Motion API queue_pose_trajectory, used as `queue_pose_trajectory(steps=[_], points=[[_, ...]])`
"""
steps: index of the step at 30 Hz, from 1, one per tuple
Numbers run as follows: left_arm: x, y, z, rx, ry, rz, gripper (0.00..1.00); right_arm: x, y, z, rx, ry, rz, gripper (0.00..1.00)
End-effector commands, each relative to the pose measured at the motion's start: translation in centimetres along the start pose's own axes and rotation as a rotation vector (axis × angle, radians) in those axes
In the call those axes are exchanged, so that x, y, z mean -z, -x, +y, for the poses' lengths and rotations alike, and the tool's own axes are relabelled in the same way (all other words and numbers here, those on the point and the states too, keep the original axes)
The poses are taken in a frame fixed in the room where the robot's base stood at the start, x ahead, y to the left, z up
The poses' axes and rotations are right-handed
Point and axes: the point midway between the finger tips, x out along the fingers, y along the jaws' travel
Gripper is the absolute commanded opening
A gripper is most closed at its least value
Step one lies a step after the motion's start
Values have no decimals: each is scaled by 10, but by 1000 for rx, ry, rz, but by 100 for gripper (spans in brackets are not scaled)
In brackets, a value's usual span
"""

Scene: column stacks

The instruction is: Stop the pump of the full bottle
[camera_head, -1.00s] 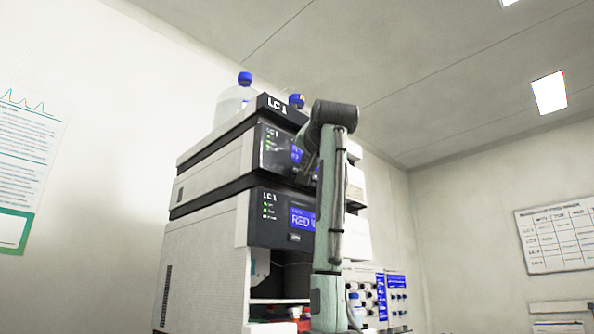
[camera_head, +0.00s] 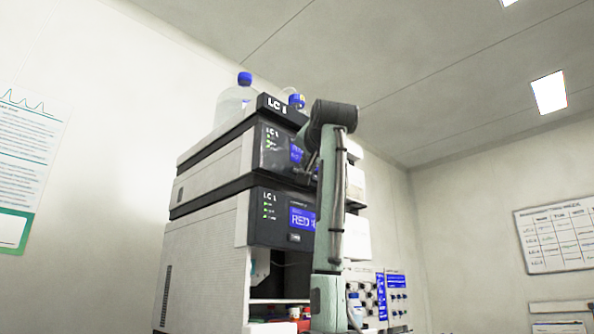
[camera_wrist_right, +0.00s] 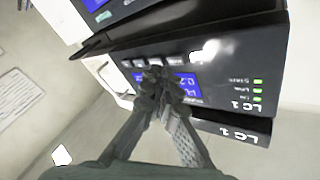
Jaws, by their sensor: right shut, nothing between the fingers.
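A stack of modules marked LC 1 (camera_head: 212,175) stands ahead. On its top are a clear bottle with a blue cap (camera_head: 237,103) and a second blue-capped bottle (camera_head: 296,99), partly hidden; I cannot tell their fill levels. The upper module has a dark front panel with a blue display (camera_head: 296,154), a row of small buttons (camera_wrist_right: 173,62) and lit green lamps (camera_wrist_right: 257,91). My right gripper (camera_wrist_right: 157,76) is shut and empty, its fingertips over the panel between display and buttons. I cannot tell whether they touch a button. My left gripper is not in view.
The lower module has a blue display reading RED (camera_head: 302,219) and an open bay beneath it. My right arm hides part of the stack's right side. More equipment with blue panels (camera_head: 393,295) stands behind at the right. A chart (camera_head: 556,236) hangs on the right wall.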

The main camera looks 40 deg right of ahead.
Motion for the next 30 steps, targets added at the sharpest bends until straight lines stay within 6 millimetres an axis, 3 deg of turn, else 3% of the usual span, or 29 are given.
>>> queue_pose_trajectory(steps=[30], points=[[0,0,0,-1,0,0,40,-5,-9,-4,0,0,-1,0]])
